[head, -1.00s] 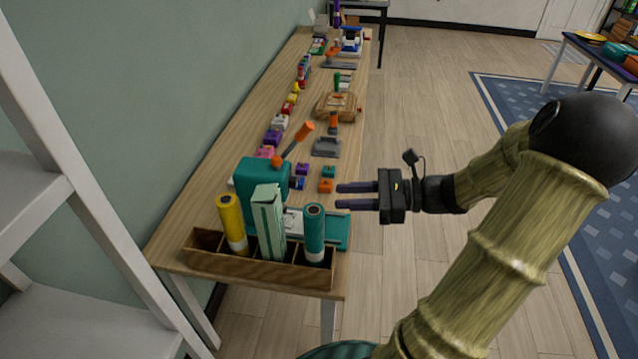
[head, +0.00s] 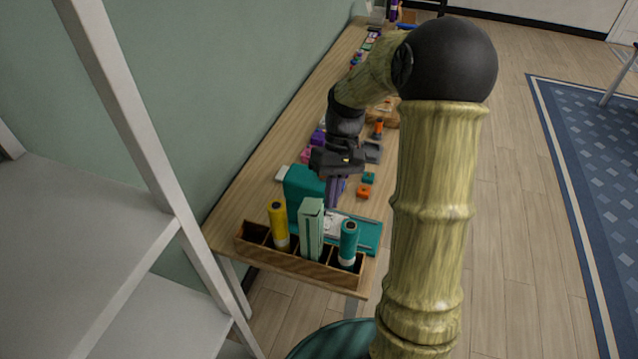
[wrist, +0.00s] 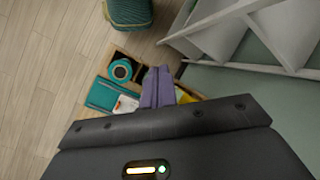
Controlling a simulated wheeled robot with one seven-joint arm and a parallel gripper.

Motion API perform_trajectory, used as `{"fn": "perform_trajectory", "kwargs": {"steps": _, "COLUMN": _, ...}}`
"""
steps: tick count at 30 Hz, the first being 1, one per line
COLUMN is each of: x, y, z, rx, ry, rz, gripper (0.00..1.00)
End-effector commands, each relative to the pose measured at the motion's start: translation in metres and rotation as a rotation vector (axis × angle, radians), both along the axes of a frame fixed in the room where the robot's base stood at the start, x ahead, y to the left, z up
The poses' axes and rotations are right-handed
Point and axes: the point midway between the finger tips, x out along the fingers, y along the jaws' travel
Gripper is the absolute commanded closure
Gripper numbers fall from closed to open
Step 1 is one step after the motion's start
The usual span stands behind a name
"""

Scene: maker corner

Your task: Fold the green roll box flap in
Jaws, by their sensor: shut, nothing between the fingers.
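The pale green roll box (head: 310,232) stands upright in a wooden divided holder (head: 300,266), between a yellow roll (head: 278,228) and a teal roll (head: 348,245). Its top end faces up; the flap is too small to make out clearly. My gripper (head: 333,203) points down, just behind and right of the box top, with its purple fingers shut and empty. In the wrist view the shut fingers (wrist: 157,72) reach over the holder and hide most or all of the box. The teal roll (wrist: 121,70) shows to their left. I cannot tell whether the fingers touch the box.
A teal machine (head: 300,188) stands behind the holder. A teal mat (head: 368,236) lies at the table's right edge. Small orange (head: 364,191) and teal (head: 369,177) blocks lie further back. A white shelf frame (head: 150,130) stands at the left. The floor right of the table is clear.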

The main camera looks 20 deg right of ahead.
Motion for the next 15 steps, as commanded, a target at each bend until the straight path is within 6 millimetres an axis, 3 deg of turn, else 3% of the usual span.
{"fn": "perform_trajectory", "kwargs": {"steps": 1, "x": 0.009, "y": 0.008, "z": 0.019, "rx": -0.034, "ry": -0.038, "rz": 0.115, "gripper": 1.0}}
{"fn": "perform_trajectory", "kwargs": {"steps": 9, "x": 0.054, "y": 0.036, "z": 0.073, "rx": -0.201, "ry": -0.198, "rz": 0.664, "gripper": 1.0}}
{"fn": "perform_trajectory", "kwargs": {"steps": 15, "x": 0.067, "y": 0.045, "z": 0.086, "rx": -0.247, "ry": -0.234, "rz": 0.807, "gripper": 1.0}}
